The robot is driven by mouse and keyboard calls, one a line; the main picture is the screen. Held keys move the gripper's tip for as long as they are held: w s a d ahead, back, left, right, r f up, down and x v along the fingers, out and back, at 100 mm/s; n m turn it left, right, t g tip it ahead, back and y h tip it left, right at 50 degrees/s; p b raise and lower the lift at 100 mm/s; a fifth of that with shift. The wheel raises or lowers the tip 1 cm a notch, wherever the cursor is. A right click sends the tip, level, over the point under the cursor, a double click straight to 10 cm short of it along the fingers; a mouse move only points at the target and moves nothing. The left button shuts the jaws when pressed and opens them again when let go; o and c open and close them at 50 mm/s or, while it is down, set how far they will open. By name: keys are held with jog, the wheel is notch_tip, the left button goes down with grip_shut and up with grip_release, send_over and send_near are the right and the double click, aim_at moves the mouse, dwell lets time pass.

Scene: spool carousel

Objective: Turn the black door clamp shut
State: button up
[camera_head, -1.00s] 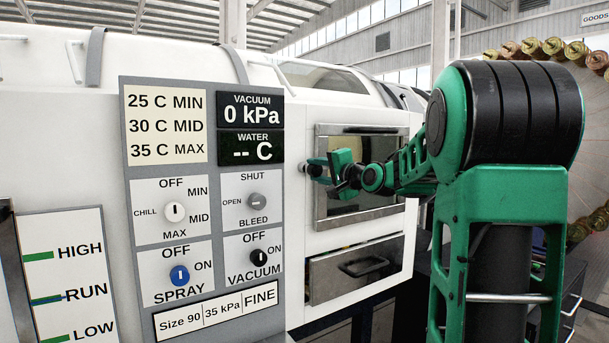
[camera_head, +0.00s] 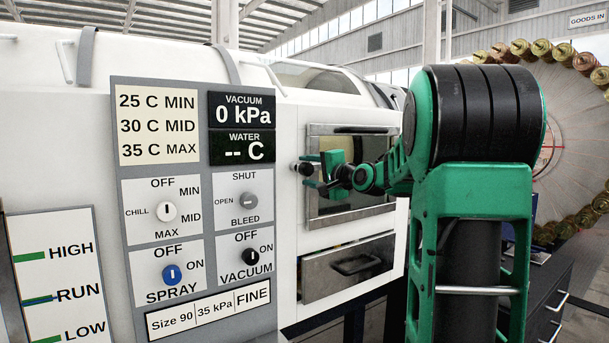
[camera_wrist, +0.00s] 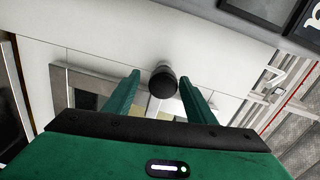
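The black door clamp (camera_head: 305,169) is a round dark knob on the white machine front, at the left edge of the steel-framed door (camera_head: 314,210). In the wrist view the clamp (camera_wrist: 163,82) faces me end-on, with a pale bar below it partly hidden. My green gripper (camera_head: 314,170) is at the clamp, one finger above and one below it. In the wrist view my gripper (camera_wrist: 159,75) is open, its fingers on either side of the clamp with gaps visible. I cannot tell how far the clamp reaches between the fingers.
A control panel (camera_head: 190,70) with several knobs and displays is left of the door. A steel drawer (camera_head: 348,268) with a handle is below the door. A large wheel of spools (camera_head: 572,140) stands at the right, above a dark cabinet (camera_head: 545,300).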

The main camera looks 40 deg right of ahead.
jog(key=shift+r, duration=0.1)
jog(key=s, duration=1)
jog(key=shift+s+a, duration=0.25)
jog(key=shift+s, duration=0.1)
jog(key=shift+a, duration=0.1)
